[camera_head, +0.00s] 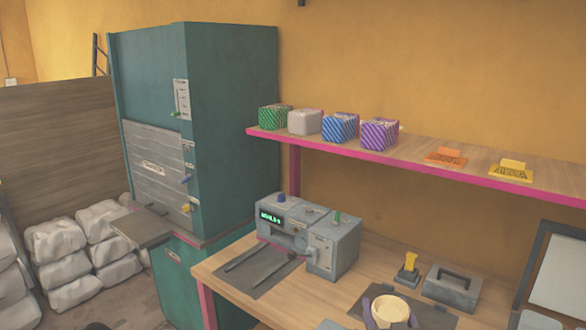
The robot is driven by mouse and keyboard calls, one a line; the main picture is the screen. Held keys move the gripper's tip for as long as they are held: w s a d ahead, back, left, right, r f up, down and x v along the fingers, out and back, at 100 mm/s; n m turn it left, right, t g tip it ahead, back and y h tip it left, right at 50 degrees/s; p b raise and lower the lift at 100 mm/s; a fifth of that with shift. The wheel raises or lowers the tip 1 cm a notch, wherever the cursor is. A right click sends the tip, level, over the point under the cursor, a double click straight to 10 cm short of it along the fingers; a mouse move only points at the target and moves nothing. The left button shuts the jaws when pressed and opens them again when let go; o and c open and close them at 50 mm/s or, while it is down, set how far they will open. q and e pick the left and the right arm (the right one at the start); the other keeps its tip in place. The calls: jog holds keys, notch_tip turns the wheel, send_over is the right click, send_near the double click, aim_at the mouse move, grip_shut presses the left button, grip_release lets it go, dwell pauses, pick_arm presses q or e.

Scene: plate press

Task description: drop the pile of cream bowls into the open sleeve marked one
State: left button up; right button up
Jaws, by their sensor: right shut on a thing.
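The pile of cream bowls (391,309) is at the bottom edge of the head view, right of centre, over the wooden worktop. I see its round open top; how many bowls are stacked cannot be told. My right gripper (389,312) has purple fingers on the left and right sides of the pile and is shut on it. The lower part of the pile and most of the gripper are cut off or hidden. I cannot make out an open sleeve marked one. My left gripper is not in view.
A grey machine (309,237) with a green display stands on the worktop (226,262). A yellow-handled stamp (408,268) and a grey box (452,287) stand behind the bowls. A pink-edged shelf (420,165) holds several striped packs. A tall teal press (225,110) stands left.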

notch_tip(320, 180, down, 6)
jog(key=shift+w+a+f, duration=0.15)
jog(key=shift+w+a, duration=0.2)
jog(key=shift+a+y, duration=0.15)
jog(key=shift+y, duration=0.25)
jog(key=s+a+f+n+g+y, duration=0.1)
jog(key=s+a+n+g+y, duration=0.3)
jog(key=a, duration=0.5)
jog(key=s+a+f+n+g+y, duration=0.1)
jog(key=s+a+n+g+y, duration=0.3)
jog(key=a+n+y, duration=0.4)
jog(key=g+y, duration=0.1)
jog(key=y, duration=0.2)
jog(key=shift+s+a+f+n+g+y, duration=0.3)
jog(key=shift+a+f+n+g, duration=0.05)
jog(key=shift+a+n+g, duration=0.05)
